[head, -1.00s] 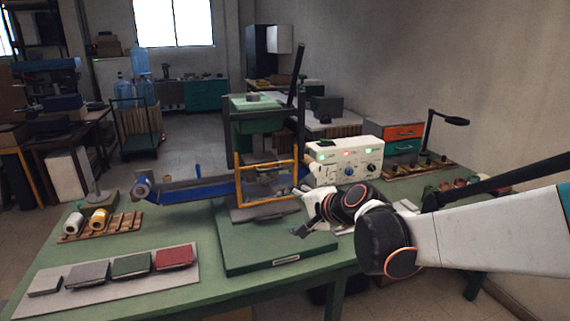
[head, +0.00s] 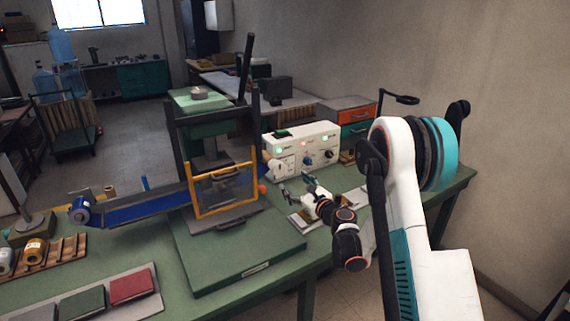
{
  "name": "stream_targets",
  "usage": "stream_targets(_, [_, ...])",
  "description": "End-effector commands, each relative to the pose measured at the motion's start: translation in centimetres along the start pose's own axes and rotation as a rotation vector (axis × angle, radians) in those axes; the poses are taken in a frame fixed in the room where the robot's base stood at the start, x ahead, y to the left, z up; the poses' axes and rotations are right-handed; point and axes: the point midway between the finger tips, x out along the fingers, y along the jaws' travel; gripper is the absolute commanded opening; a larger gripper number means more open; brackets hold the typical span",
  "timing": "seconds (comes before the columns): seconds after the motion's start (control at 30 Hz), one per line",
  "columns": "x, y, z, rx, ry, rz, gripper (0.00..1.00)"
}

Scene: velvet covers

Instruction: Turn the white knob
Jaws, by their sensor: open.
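A cream control box (head: 320,137) stands on the green bench, right of the press, with a row of knobs and lit green and red indicators on its front. A blue knob (head: 307,160) sits mid-panel. A pale round shape (head: 276,168) at the lower left of the panel could be the white knob; it is too small to be sure. My gripper (head: 297,187) is open and empty just in front of the box, below the panel, its fingers towards it. It appears apart from the knobs.
A press with a yellow-framed guard (head: 224,190) stands close left of my gripper. A pale tray (head: 306,222) lies under the gripper. Orange and teal drawers (head: 352,116) and a lamp (head: 399,98) stand behind to the right. Covers (head: 130,286) lie at the front left.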

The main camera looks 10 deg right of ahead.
Motion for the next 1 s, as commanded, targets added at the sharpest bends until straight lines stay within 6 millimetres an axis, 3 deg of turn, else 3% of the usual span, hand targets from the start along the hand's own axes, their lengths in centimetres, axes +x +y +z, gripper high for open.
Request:
stream_targets(0.27, [1.1,-0.3,-0.9,0.056,-0.013,-0.014,0.69])
stream_targets(0.8, [10.9,-0.5,-0.8,0.052,-0.013,-0.014,0.69])
stream_targets(1.0, [13.2,-0.5,-0.8,0.052,-0.012,-0.014,0.69])
